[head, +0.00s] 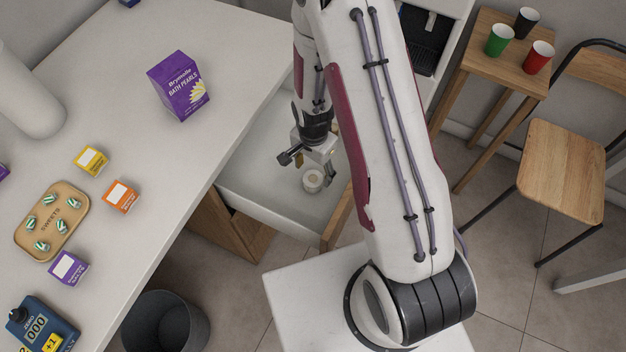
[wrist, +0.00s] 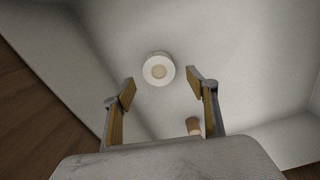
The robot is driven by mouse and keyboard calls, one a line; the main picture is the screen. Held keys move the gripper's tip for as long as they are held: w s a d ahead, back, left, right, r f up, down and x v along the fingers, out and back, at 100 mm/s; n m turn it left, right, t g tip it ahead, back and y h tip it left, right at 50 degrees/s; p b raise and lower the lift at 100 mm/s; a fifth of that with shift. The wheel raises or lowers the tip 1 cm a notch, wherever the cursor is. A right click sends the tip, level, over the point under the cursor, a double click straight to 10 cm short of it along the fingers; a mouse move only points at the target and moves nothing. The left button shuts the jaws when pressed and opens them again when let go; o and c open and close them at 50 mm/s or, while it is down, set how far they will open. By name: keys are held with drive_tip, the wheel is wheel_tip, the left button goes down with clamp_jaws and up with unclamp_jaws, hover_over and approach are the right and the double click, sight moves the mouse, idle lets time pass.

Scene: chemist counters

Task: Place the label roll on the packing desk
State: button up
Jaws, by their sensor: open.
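The label roll (head: 313,180) is a small white roll with a tan core. It lies in the open drawer (head: 262,196) under the counter. In the wrist view the label roll (wrist: 159,69) sits ahead of my fingertips, near the middle between them, and is not touched. My gripper (head: 314,163) is over the drawer, just above the roll in the head view. In the wrist view my gripper (wrist: 166,90) has its two fingers spread with nothing between them. I cannot tell which surface is the packing desk; a long pale counter (head: 245,60) fills the left.
A purple bath pearls box (head: 180,86), a sweets tray (head: 75,209), several small boxes and a counter device (head: 42,325) are on the counter. A dark bin (head: 166,322) stands below. A small brown-white cylinder (wrist: 193,126) lies near my right finger. Cups (head: 498,40) stand on a side table.

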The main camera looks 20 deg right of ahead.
sight(313, 178)
drive_tip(key=shift+f, duration=0.2)
drive_tip(key=shift+s+a+f, duration=0.1)
drive_tip(key=shift+f, duration=0.7)
drive_tip(key=shift+s+a+f, duration=0.1)
drive_tip(key=shift+f, duration=0.7)
drive_tip(key=shift+d+f, duration=0.1)
drive_tip(key=shift+f, duration=0.7)
drive_tip(key=c, duration=1.3)
drive_tip(key=shift+c, duration=0.2)
drive_tip(key=shift+r, duration=0.15)
drive_tip(key=shift+r, duration=4.85)
